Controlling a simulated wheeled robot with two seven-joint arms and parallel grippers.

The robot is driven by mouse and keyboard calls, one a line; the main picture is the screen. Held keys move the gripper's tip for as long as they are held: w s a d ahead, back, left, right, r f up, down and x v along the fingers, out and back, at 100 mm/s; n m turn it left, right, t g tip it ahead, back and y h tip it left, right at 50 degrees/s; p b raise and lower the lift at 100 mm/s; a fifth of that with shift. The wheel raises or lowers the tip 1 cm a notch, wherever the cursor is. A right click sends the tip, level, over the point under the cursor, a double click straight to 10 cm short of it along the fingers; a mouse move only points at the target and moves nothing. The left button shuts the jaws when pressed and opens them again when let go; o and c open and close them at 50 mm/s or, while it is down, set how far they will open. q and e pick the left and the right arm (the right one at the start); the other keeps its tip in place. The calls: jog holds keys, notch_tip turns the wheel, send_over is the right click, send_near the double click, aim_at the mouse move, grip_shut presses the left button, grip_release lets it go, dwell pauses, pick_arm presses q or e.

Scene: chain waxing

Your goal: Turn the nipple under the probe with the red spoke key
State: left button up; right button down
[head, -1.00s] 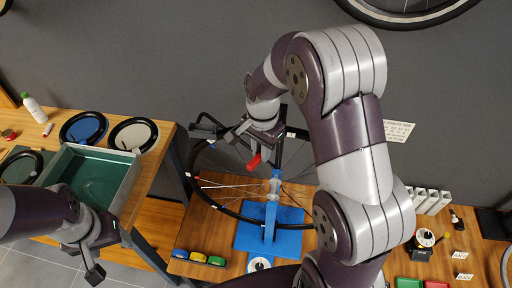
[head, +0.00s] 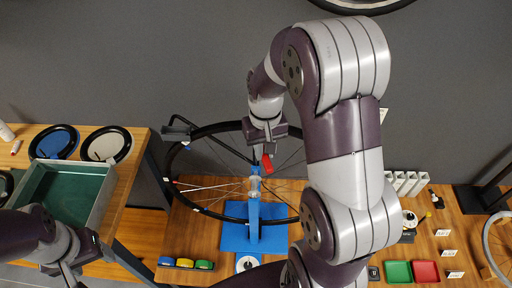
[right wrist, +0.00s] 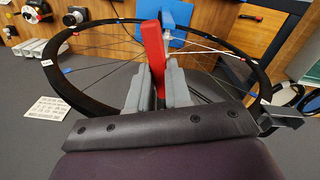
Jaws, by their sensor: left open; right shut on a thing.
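The red spoke key (head: 267,163) is held in my right gripper (head: 262,150), above the wheel near its hub. In the right wrist view the red key (right wrist: 153,55) stands between the two grey fingers (right wrist: 157,90), which are shut on it. The wheel (head: 176,160) sits in a blue truing stand (head: 254,215); its rim (right wrist: 85,97) and spokes also show in the right wrist view. I cannot make out the probe or a single nipple clearly. My left gripper (head: 72,272) is open and empty at the lower left, below the green-lined tray.
Yellow, green and blue pieces (head: 185,263) lie at the bench's front left. Green and red trays (head: 426,271) and white boxes (head: 404,182) are at the right.

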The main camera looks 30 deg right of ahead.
jog(key=s+d+n+p, duration=0.2)
jog(key=s+d+n, duration=0.4)
jog(key=shift+s+d, duration=0.2)
jog(key=shift+d, duration=0.15)
dwell(1.0)
dwell(0.5)
